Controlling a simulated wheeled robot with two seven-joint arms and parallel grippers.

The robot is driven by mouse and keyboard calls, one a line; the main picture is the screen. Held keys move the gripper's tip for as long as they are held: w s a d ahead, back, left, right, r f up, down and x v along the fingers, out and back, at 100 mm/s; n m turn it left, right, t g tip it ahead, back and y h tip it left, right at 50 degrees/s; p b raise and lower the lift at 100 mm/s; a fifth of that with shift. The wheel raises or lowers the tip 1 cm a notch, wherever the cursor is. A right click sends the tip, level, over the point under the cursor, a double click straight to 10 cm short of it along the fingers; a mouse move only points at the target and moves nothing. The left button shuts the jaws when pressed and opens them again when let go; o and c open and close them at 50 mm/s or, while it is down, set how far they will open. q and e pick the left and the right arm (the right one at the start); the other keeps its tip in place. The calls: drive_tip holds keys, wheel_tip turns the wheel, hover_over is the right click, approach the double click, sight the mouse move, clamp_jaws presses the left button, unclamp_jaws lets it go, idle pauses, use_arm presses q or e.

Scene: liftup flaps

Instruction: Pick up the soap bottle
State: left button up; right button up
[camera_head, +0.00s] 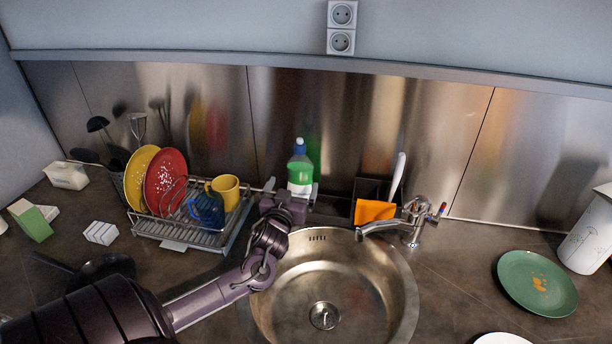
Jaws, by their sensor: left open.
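The soap bottle (300,169) is green with a white label and a blue cap. It stands upright behind the sink, near the steel back wall. My left arm comes in from the lower left and crosses the sink's left edge. My left gripper (291,190) is open at the bottle's lower part, with finger parts showing on both sides of it. The bottle's base is hidden behind the gripper, and I cannot tell whether the fingers touch it. My right gripper is not in view.
A dish rack (195,237) with plates and mugs stands left of the gripper. The round sink (375,290) lies in front, with a faucet (412,220) at its right. A holder with an orange cloth (374,211) is right of the bottle. A green plate (520,290) lies far right.

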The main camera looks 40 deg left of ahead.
sight(298, 174)
use_arm(q)
drive_tip(key=shift+x, duration=1)
drive_tip(key=shift+w+a+r+p, duration=0.25)
drive_tip(key=shift+w+p, duration=0.1)
drive_tip(key=shift+w, duration=0.15)
drive_tip(key=shift+w+a+r, duration=0.1)
drive_tip(key=shift+w+r, duration=0.05)
drive_tip(key=shift+w, duration=0.1)
drive_tip(key=p+x, duration=0.1)
drive_tip(key=x, duration=0.2)
drive_tip(key=shift+w+p, duration=0.25)
drive_tip(key=shift+p, duration=0.1)
drive_tip(key=shift+w+a+f, duration=0.2)
drive_tip(key=shift+w+a, duration=0.05)
drive_tip(key=shift+w, duration=0.25)
drive_tip(key=shift+s, duration=0.1)
drive_tip(key=shift+c, duration=0.6)
drive_tip(key=c, duration=1.7)
drive_tip(key=shift+o, duration=0.2)
drive_tip(key=shift+r, duration=0.1)
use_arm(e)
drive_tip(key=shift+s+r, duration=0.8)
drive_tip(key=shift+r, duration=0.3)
